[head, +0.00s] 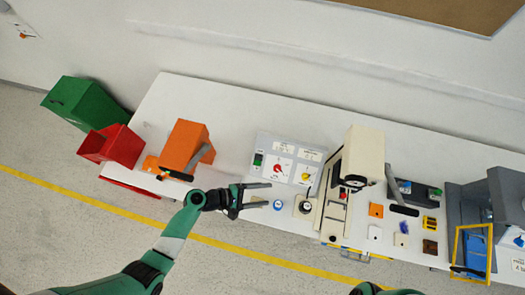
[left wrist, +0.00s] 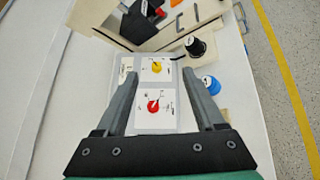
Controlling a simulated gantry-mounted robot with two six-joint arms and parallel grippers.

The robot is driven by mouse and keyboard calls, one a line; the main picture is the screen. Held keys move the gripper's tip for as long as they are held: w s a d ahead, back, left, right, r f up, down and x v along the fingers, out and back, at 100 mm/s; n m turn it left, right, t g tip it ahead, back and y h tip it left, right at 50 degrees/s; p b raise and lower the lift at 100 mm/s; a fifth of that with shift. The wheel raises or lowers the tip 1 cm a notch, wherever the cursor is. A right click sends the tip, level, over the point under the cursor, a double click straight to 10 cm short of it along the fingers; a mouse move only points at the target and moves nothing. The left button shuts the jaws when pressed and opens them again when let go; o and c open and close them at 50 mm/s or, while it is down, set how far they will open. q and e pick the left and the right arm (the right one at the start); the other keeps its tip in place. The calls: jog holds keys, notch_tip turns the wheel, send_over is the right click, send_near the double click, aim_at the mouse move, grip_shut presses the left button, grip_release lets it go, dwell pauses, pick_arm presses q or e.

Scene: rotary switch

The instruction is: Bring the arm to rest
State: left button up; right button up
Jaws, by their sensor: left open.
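My left gripper (head: 262,195) is open and empty in the head view, above the front part of the white table, left of a blue round button. In the left wrist view its two fingers (left wrist: 155,90) stand wide apart, with the switch panel (left wrist: 181,118) beyond and between them. The panel (head: 263,143) is light grey and carries a red rotary switch (head: 278,168) and a yellow rotary switch (head: 305,177). The red knob (left wrist: 153,106) and yellow knob (left wrist: 157,68) also show in the wrist view. My right gripper is not in view; only a bit of green arm shows at the bottom edge.
A beige machine (head: 362,155) stands right of the panel. The blue button (head: 278,205) and a black knob (head: 305,206) lie near the front edge. An orange machine (head: 184,147) and a red bin (head: 112,146) stand left. Bare table (head: 225,120) lies behind the gripper.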

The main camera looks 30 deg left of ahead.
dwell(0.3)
